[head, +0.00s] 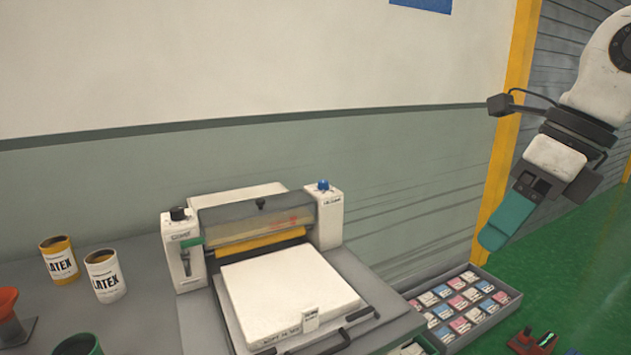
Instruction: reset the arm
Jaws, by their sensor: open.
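My gripper (498,232) hangs at the upper right of the head view, on my white and dark grey arm. Its teal fingers point down and to the left, and they are open with nothing seen between them. From this side the fingers overlap, so the gap is mostly hidden. The gripper is in the air, apart from the machine and above and beyond the box of packets. A white mattress-like slab (290,290) with a small tag lies flat on the tray of a machine (265,215) with a yellow roller.
Two LATEX cans, one yellow (60,260) and one white (105,276), stand on the grey bench (130,315) at left. An orange funnel-like thing (10,305) is at the left edge. A grey box (505,287) holds several coloured packets. A yellow post (492,195) stands behind the gripper.

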